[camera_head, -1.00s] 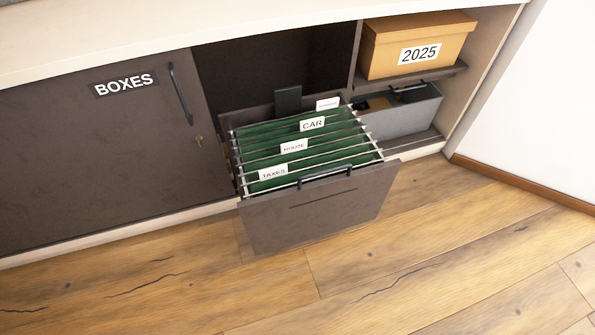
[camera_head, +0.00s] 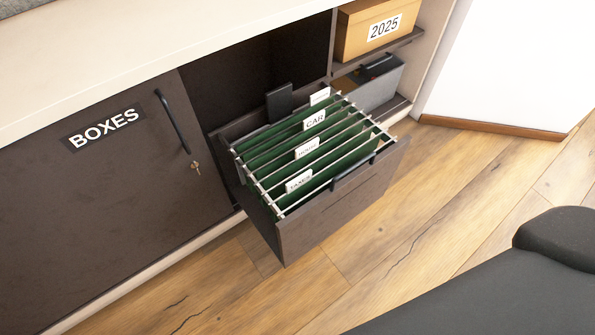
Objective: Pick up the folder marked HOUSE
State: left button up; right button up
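The folder marked HOUSE (camera_head: 307,148) hangs in the pulled-out file drawer (camera_head: 325,209), its white tab upright among green hanging folders. The TAXES folder (camera_head: 299,180) is in front of it, and the CAR folder (camera_head: 314,119) is behind it. Another tab (camera_head: 320,96) stands at the back, its text too small to read. A dark grey part, likely one of my arms, fills the lower right. Neither gripper shows.
The closed BOXES door (camera_head: 105,190) with a handle and key is left of the drawer. A box marked 2025 (camera_head: 375,30) sits on a shelf at the right, above a grey bin (camera_head: 372,84). Wooden floor (camera_head: 400,240) lies in front.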

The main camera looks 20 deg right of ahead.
aim_at(315, 156)
jog(key=i+j, duration=0.15)
jog(key=j, duration=0.25)
jog(key=i+j, duration=0.1)
jog(key=j, duration=0.25)
jog(key=i+j, duration=0.15)
jog(key=j, duration=0.25)
jog(key=i+j, duration=0.15)
jog(key=j, duration=0.2)
jog(key=i+j, duration=0.1)
jog(key=j, duration=0.3)
jog(key=i+j, duration=0.15)
jog(key=j, duration=0.25)
jog(key=z, duration=2)
